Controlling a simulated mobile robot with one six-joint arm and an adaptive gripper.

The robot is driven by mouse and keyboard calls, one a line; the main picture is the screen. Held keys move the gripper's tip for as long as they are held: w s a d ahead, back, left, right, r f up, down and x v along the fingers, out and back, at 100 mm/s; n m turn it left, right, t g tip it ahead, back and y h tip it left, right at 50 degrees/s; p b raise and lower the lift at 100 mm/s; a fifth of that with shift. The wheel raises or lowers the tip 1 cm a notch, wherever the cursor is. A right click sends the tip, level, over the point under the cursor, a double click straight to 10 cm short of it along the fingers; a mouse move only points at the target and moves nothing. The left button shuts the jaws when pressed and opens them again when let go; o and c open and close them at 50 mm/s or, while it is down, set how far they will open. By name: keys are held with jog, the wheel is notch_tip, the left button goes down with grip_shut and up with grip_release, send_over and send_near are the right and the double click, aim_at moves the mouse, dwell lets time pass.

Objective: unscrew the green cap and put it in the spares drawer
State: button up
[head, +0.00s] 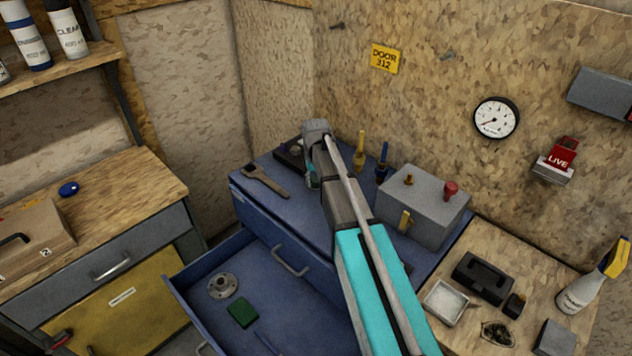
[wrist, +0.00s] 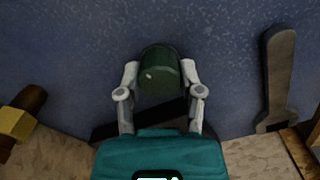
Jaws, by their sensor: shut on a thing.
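The green cap (wrist: 160,72) is a dark green cylinder between the two fingers of my gripper (wrist: 160,88) in the wrist view. The fingers are shut on it from both sides, over the blue cabinet top. What lies under the cap is hidden, so I cannot tell if it is still on a thread. In the head view my gripper (head: 314,182) is over the blue cabinet's top, and the cap is mostly hidden. An open blue drawer (head: 262,262) stands out below the cabinet top; no label shows on it. It holds a grey flange (head: 223,285) and a green block (head: 243,313).
A wrench (head: 265,181) lies left of my gripper, also in the wrist view (wrist: 278,75). Yellow and blue upright fittings (head: 359,153) and a grey box (head: 424,217) stand to its right. A closed drawer front (head: 290,250) is below the cabinet top.

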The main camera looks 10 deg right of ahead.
grip_shut()
jog(key=shift+n, duration=2.2)
jog(key=n, duration=0.9)
jog(key=shift+n, duration=0.3)
jog(key=n, duration=0.5)
jog(key=o, duration=0.9)
grip_release()
